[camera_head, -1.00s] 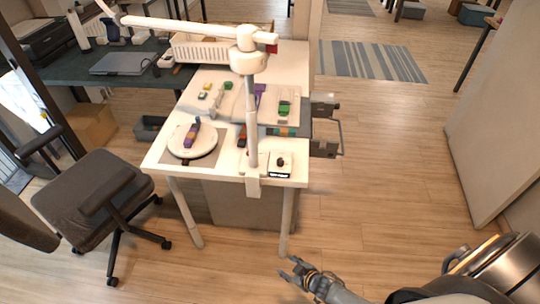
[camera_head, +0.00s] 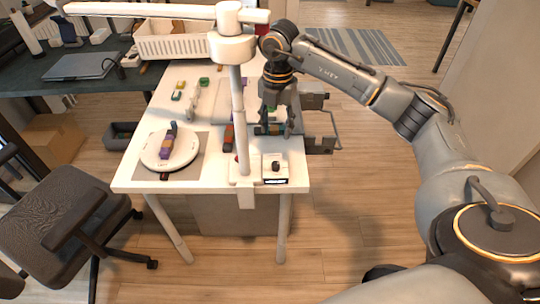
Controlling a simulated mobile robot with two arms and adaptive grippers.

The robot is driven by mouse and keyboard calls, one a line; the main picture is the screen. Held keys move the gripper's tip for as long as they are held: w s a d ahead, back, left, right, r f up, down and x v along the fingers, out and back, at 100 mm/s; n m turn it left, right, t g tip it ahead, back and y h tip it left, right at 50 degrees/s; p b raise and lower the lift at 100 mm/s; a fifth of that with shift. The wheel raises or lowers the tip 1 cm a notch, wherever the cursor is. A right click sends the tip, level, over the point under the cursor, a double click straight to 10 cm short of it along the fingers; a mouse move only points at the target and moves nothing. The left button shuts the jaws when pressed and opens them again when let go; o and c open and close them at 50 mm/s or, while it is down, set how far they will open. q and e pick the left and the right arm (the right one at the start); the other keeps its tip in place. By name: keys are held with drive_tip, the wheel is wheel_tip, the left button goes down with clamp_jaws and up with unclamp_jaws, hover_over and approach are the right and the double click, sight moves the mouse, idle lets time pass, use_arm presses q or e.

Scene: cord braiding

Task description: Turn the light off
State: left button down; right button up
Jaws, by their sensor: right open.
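A white lamp (camera_head: 237,95) stands at the front right of the white table, with a long horizontal arm at its top. At its foot is a small white control box with a black knob (camera_head: 276,167) and a dark strip on its front. A small red part (camera_head: 237,158) shows beside the post. My right gripper (camera_head: 275,128) is open and points down over the right side of the table, behind the knob as seen here. It looks empty and apart from the knob. My left gripper is not in view.
A white round turntable (camera_head: 171,149) with a purple and orange piece stands on the left of the table (camera_head: 128,177). Small coloured pieces lie farther back. A metal frame (camera_head: 322,143) sticks out at the right edge. An office chair (camera_head: 55,215) stands at the left.

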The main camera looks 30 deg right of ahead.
drive_tip(key=f, duration=0.2)
drive_tip(key=p, duration=0.1)
hover_over(276, 164)
wheel_tip(276, 164, down, 4)
drive_tip(key=shift+s+f, duration=0.15)
drive_tip(key=f, duration=0.6)
drive_tip(key=shift+w+p, duration=0.25)
drive_tip(key=shift+p, duration=0.15)
drive_tip(key=shift+f, duration=0.6)
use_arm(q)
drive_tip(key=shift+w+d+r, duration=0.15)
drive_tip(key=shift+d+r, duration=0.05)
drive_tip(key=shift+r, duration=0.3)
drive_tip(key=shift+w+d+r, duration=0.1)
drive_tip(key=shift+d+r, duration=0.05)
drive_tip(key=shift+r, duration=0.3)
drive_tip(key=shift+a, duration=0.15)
use_arm(e)
clamp_jaws()
